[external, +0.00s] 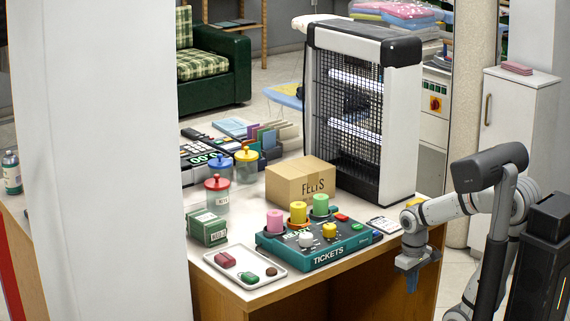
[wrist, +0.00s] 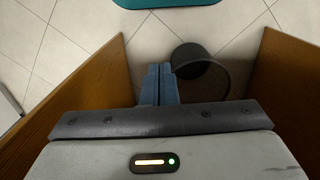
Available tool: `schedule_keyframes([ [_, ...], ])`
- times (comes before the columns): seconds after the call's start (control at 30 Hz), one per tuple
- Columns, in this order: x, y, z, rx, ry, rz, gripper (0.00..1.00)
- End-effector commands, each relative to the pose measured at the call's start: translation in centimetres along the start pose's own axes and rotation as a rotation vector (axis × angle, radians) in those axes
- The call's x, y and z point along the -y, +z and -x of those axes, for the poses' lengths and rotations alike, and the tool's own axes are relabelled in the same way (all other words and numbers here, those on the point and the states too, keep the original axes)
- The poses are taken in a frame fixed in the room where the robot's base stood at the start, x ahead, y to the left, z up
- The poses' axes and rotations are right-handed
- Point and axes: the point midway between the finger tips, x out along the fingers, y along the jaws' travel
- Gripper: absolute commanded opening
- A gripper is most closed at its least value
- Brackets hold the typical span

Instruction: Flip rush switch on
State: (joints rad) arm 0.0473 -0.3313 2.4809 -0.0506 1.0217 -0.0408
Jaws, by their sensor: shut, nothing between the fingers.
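The teal TICKETS console (external: 330,259) lies on the counter, with pink, yellow and green cylinders, a small yellow knob and a white knob on top. A red button (external: 342,217) and a green button (external: 358,226) sit at its right. I cannot read which control is the rush switch. My gripper (external: 408,277) is shut and empty, pointing down off the counter's right end, to the right of the console and touching nothing visible. In the wrist view, its closed blue-grey fingers (wrist: 158,85) show above the floor tiles.
A FELTS box (external: 300,182) and a large heater-like unit (external: 362,105) stand behind the console. A tray (external: 243,268) lies to its left, and a card (external: 384,225) to its right. The wrist view shows a dark bin (wrist: 190,60) between wooden panels (wrist: 85,85).

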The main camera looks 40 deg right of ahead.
Motion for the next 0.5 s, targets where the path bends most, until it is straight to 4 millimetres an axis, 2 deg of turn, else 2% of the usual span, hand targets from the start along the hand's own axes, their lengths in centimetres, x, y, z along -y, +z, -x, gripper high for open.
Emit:
schedule_keyframes([
  [0.03, -0.5, 0.3, 2.4, 0.016, 0.007, 0.002, 0.0],
  [0.23, -1.5, 0.8, 6.9, 0.071, 0.024, 0.048, 0.0],
  [0.5, -1.3, -1.2, 13.8, 0.106, 0.017, 0.253, 0.0],
])
